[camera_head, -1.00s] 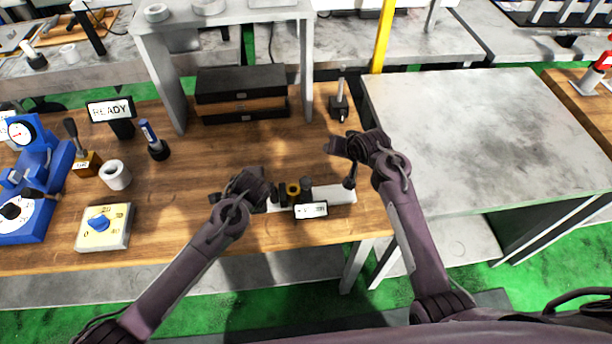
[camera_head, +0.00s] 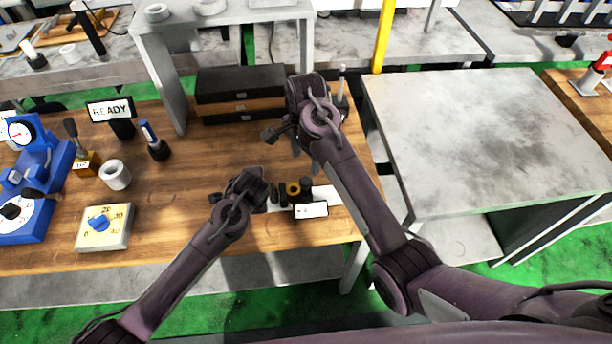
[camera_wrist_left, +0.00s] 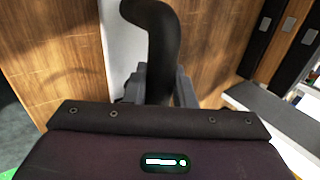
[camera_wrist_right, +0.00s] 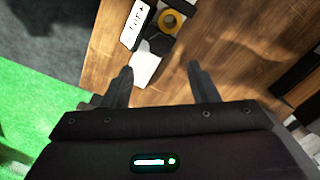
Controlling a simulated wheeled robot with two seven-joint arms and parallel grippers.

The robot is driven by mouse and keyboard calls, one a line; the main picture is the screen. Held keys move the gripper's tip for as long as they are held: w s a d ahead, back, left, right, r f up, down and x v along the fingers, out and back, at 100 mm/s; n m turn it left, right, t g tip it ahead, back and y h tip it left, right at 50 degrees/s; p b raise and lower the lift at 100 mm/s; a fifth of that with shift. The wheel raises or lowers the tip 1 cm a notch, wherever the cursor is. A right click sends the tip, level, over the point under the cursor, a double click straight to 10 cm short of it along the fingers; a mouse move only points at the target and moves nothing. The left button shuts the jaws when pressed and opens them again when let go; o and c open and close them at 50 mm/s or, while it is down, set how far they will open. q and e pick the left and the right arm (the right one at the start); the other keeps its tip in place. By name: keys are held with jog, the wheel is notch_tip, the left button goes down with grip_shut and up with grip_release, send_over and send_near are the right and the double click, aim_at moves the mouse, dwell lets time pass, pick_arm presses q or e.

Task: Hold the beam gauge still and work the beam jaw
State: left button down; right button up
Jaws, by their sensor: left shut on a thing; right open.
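The beam gauge (camera_head: 332,197) lies near the table's front edge, with a pale beam, black jaws, a yellow-brown ring and a small white display (camera_head: 311,209). My left gripper (camera_head: 260,188) is shut at its left end. In the left wrist view a curved black part (camera_wrist_left: 152,45) rises between the left fingers, with the pale beam behind it. My right gripper (camera_head: 284,140) is open and apart from the gauge, behind it in the head view. The right wrist view shows the display (camera_wrist_right: 134,27) and ring (camera_wrist_right: 172,21) beyond its empty fingers.
Stacked dark cases (camera_head: 240,85) stand at the back, left of my right gripper. A small stand (camera_head: 343,88) is partly hidden by my right arm. The grey table (camera_head: 490,140) is clear.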

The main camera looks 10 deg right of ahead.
aim_at(307, 180)
notch_tip(307, 180, down, 8)
jog(key=shift+f, duration=0.25)
grip_shut()
jog(key=shift+d, duration=0.1)
